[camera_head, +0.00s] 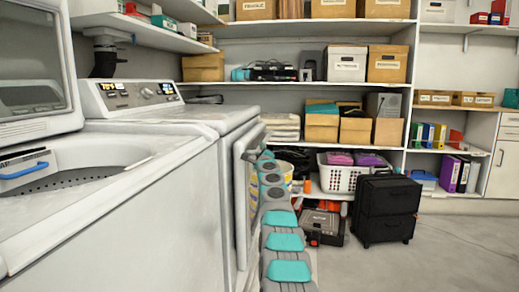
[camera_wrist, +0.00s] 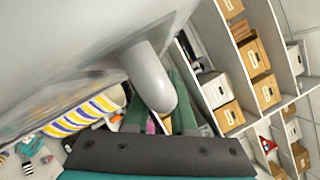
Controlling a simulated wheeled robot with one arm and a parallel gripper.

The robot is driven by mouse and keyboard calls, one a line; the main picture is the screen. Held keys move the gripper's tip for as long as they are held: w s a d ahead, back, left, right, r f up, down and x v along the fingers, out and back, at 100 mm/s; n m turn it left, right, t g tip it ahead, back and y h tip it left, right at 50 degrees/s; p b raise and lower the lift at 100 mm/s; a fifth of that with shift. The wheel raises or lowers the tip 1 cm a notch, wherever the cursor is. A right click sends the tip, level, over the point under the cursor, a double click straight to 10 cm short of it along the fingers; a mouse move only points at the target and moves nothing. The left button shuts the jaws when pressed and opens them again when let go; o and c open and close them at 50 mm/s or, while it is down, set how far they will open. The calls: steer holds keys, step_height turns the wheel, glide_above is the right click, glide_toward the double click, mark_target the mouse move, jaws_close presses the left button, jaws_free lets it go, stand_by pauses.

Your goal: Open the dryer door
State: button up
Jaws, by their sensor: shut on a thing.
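The white dryer (camera_head: 215,112) stands beyond the open-topped washer, with a lit panel on top. Its door (camera_head: 243,200) is on the side facing right and is seen nearly edge-on. The door appears to stand slightly out from the body, but how far I cannot tell. In the wrist view, the pale rounded door handle (camera_wrist: 148,75) passes between the green fingers of my gripper (camera_wrist: 157,108). My gripper is shut on this handle. In the head view, my grey and teal arm reaches to the door's upper edge, and the fingers are hard to make out.
The washer (camera_head: 120,190) fills the left side. Shelves with boxes (camera_head: 347,63) stand behind. A white basket (camera_head: 340,178), a dark toolbox (camera_head: 322,225) and a black drawer case (camera_head: 387,210) lie right of my arm. The floor (camera_head: 430,260) at front right is clear.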

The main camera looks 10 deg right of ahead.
jaws_close()
steer(key=shift+f, duration=0.1)
stand_by(1.0)
